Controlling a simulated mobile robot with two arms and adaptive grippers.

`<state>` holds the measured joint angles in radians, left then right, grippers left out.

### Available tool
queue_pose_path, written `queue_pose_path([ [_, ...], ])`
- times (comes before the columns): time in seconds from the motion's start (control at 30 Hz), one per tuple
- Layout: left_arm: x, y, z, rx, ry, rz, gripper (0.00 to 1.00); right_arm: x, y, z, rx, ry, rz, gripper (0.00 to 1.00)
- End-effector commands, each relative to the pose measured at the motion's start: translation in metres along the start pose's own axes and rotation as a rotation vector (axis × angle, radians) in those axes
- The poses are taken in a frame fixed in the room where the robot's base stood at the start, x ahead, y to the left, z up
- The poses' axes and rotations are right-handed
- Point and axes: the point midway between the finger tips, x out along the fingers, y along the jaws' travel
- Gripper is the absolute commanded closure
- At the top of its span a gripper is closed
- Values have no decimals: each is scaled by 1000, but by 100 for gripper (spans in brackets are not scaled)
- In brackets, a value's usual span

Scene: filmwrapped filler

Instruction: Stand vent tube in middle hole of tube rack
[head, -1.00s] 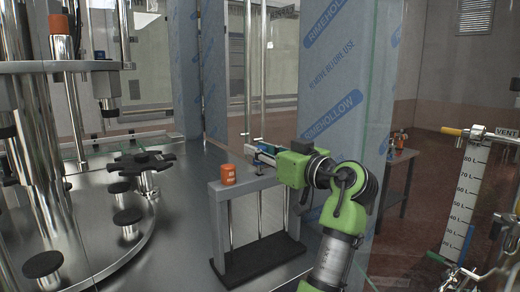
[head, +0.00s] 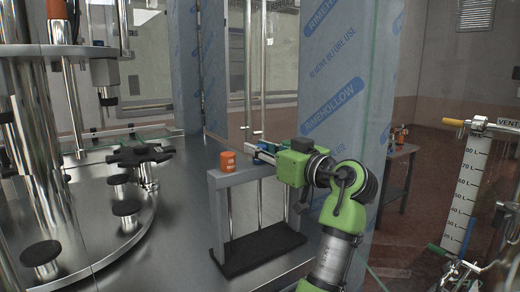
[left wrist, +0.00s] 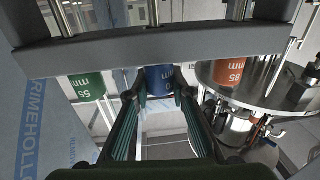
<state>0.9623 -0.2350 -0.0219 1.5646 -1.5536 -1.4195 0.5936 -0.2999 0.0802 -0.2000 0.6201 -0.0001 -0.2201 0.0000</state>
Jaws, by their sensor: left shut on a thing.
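The tube rack is a grey frame (head: 217,215) with a black base (head: 258,252); its top bar (left wrist: 110,53) crosses the left wrist view. The vent tube has a blue cap (left wrist: 159,80) and a shiny rod (head: 260,203). The rod is upright at the middle of the rack, and the cap sits close to the bar. I cannot tell whether it touches the bar. My left gripper (head: 260,151) is shut on the blue cap; its fingertips (left wrist: 160,77) flank it. My right gripper is out of view.
An orange-capped tube (head: 228,161) and a green-capped tube (left wrist: 86,87) stand at the rack's two ends, one on each side of the blue cap. A round steel machine table (head: 80,215) is at left, a film-wrapped panel (head: 345,75) behind my arm.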

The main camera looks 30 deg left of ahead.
Motion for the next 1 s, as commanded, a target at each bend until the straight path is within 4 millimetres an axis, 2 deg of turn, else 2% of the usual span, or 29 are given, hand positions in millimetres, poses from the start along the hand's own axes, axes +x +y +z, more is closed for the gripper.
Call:
queue_pose_path([
  [0.67,0,0,5,0,0,0,100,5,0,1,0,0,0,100],
  [0.7,0,0,5,0,0,0,76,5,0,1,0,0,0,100],
  [0.77,0,0,5,0,0,0,60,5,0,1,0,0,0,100],
  [1.0,0,0,5,0,0,0,59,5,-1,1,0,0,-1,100],
])
